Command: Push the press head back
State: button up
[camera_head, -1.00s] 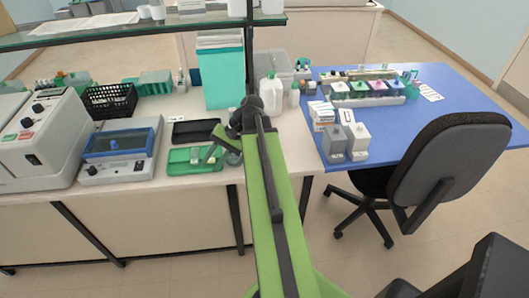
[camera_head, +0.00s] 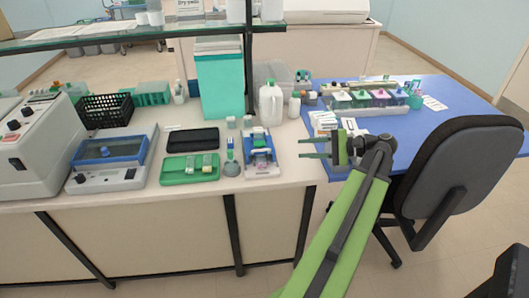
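A small device with a pale base and blue upper parts (camera_head: 261,152) stands near the front right corner of the white bench; it looks like the press. Which part is its head is too small to tell. My gripper (camera_head: 301,148) is to the right of this device, with its two thin fingers pointing left towards it. The fingers are apart, with a gap between them and nothing held. They do not appear to touch the device.
A green tray (camera_head: 174,175) with small boxes, a dark tray (camera_head: 193,140) and a blue-lidded machine (camera_head: 112,155) stand left of the press. A white jug (camera_head: 271,103) stands behind it. A blue table (camera_head: 450,98) and a dark chair (camera_head: 465,165) are at right.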

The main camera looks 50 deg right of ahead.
aim_at(264, 150)
jog(key=b+x, duration=0.2)
jog(key=x, duration=1.2)
jog(key=shift+w+a+b, duration=0.2)
jog(key=shift+b, duration=0.15)
jog(key=shift+c, duration=0.3)
grip_shut()
jog(key=shift+d, duration=0.1)
